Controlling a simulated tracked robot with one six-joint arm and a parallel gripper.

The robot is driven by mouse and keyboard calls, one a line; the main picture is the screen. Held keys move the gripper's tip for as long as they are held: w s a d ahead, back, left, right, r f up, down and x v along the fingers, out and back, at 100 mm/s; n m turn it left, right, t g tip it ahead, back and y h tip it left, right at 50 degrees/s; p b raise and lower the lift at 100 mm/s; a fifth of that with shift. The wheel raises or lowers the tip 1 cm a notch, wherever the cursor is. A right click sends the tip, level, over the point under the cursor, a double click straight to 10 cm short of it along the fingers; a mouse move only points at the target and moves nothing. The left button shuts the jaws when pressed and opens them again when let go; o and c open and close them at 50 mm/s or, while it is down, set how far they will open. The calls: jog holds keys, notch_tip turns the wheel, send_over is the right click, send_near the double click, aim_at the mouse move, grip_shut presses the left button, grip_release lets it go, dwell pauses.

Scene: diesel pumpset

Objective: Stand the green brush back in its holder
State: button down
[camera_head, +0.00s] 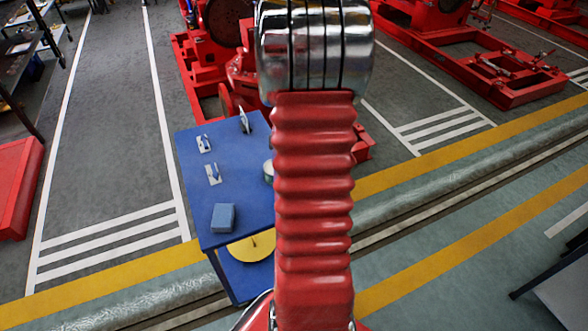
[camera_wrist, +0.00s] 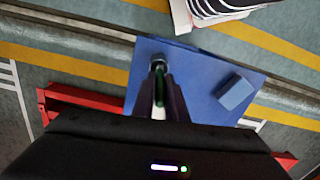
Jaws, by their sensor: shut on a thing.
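The green brush (camera_wrist: 159,88) shows as a narrow green strip between the two dark fingers of my gripper (camera_wrist: 160,80) in the wrist view. My gripper is shut on it, over the blue table (camera_wrist: 203,62). A small grey round shape (camera_wrist: 156,63) lies just past the fingertips; I cannot tell whether it is the brush's end or part of the holder. In the head view, a pale cylindrical cup (camera_head: 268,171), possibly the holder, stands at the table's right, partly hidden by my arm. My gripper and the brush are hidden there.
A blue-grey box (camera_head: 223,217) sits near the table's front edge; it also shows in the wrist view (camera_wrist: 235,92). Small fittings (camera_head: 204,143) (camera_head: 213,174) and an upright piece (camera_head: 244,121) are farther back. A yellow disc (camera_head: 252,246) is below. Red machinery (camera_head: 207,65) stands behind.

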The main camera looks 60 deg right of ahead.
jog(key=shift+f, duration=1.3)
dwell(0.7)
jog(key=c, duration=1.7)
grip_release()
jog(key=shift+r, duration=4.5)
